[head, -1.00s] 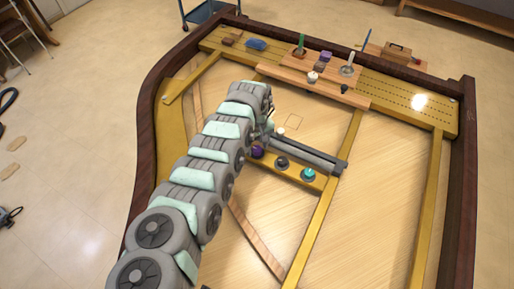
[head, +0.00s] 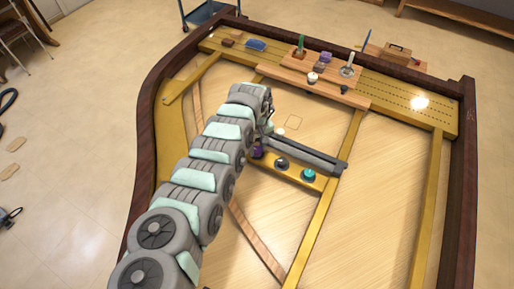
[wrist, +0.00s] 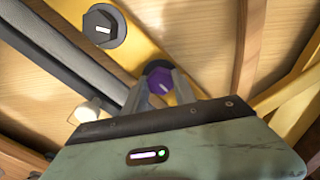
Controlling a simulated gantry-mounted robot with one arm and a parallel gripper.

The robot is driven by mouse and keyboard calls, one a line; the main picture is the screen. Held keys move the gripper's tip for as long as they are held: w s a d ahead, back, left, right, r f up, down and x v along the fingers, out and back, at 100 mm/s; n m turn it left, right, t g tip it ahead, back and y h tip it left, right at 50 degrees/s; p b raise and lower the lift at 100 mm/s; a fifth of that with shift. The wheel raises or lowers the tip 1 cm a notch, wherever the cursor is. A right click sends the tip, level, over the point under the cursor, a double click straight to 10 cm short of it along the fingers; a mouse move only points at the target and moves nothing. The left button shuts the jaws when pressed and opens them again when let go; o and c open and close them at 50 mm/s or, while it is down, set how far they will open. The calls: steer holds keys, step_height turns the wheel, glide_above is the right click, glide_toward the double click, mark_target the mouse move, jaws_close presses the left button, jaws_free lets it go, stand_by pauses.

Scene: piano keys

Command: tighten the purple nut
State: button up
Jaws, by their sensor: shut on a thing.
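The purple nut (head: 257,152) sits on the yellow bar (head: 300,176) inside the piano frame, at the left of a row of nuts. In the wrist view the purple nut (wrist: 160,81) lies between the two fingers of my gripper (wrist: 158,88). My gripper is shut on it, and the fingers hide part of its sides. In the head view my arm covers most of the gripper.
A dark nut (head: 282,163) and a teal-topped nut (head: 308,174) stand to the right on the same bar. A long grey bar (head: 305,151) runs just behind them. A wooden tray (head: 345,95) with tools is at the back.

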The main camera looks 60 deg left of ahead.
steer(key=shift+r+p, duration=0.15)
steer(key=shift+p, duration=0.25)
jaws_close()
steer(key=shift+m+p, duration=0.4)
steer(key=shift+w+d+r+m+p, duration=0.1)
steer(key=shift+m+p, duration=0.9)
steer(key=shift+p, duration=0.25)
steer(key=m, duration=0.3)
steer(key=shift+f+m, duration=0.2)
steer(key=shift+m, duration=0.1)
steer(key=m, duration=0.3)
steer(key=m+b, duration=0.1)
steer(key=m, duration=0.2)
steer(key=shift+s+f, duration=0.15)
steer(key=shift+s, duration=0.05)
steer(key=m+b, duration=0.1)
steer(key=m, duration=0.3)
steer(key=shift+b, duration=0.4)
steer(key=shift+m, duration=0.3)
